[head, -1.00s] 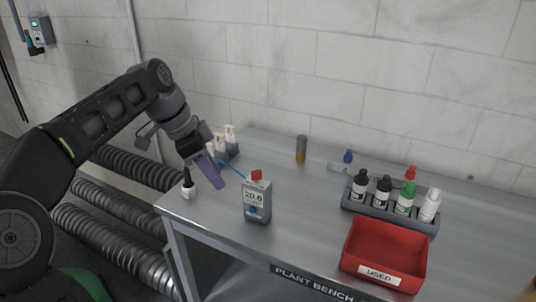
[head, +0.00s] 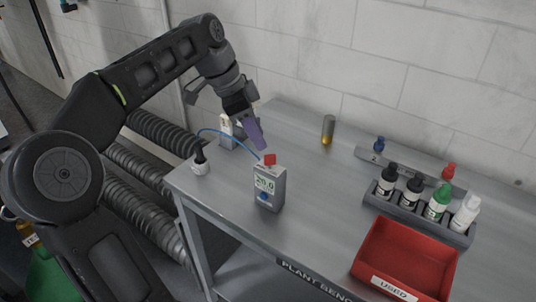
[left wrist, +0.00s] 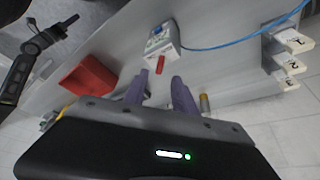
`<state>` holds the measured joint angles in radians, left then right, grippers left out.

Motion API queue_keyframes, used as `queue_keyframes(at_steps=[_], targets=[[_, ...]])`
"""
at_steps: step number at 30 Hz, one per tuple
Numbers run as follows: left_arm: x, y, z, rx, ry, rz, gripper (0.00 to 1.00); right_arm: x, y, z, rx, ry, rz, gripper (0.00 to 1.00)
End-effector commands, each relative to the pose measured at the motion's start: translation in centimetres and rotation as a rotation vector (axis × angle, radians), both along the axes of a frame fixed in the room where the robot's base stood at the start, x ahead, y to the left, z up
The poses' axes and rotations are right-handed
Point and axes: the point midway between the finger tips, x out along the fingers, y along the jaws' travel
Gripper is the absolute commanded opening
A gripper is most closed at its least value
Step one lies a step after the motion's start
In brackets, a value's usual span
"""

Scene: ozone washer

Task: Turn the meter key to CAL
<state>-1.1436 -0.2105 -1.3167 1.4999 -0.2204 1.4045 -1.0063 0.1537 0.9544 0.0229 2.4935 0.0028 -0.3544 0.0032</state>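The meter (head: 269,188) is a small grey box standing upright on the bench, with a lit display and a blue knob (head: 264,196) on its front. A red piece (head: 270,160), which looks like the key, sticks up from its top. The left wrist view also shows the meter (left wrist: 161,42) and the red piece (left wrist: 161,65). My left gripper (head: 261,148) has purple fingers and hangs just above and behind the red piece. In the wrist view its fingertips (left wrist: 160,76) are spread apart, with the red piece just beyond the gap. The key's setting is too small to read. My right gripper does not show.
A blue cable (head: 228,133) arcs behind the meter. A red tray (head: 412,248) and a rack of bottles (head: 415,220) stand right. An amber-based vial (head: 328,130) stands behind. Bench between meter and tray is clear.

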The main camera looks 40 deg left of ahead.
Motion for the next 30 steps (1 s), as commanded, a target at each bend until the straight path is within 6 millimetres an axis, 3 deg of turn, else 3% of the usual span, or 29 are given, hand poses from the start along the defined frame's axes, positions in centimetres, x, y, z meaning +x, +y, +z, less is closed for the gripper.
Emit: queue_keyframes(at_steps=[3, 5, 13, 23, 30], targets=[[0.5, -0.6, -2.1, -0.002, -0.001, -0.006, 0.33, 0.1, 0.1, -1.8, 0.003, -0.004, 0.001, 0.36], [0.7, -0.8, -2.4, -0.001, 0.001, -0.003, 0.33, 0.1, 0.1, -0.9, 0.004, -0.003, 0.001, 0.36], [1.7, -1.7, -5.6, -0.001, 0.0, -0.003, 0.33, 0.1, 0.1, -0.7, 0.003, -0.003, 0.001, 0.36], [1.8, -1.8, -6.1, -0.001, -0.001, 0.0, 0.33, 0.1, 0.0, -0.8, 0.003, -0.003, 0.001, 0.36], [1.8, -1.8, -6.1, -0.001, -0.001, 0.0, 0.14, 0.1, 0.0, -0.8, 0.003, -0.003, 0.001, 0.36]])
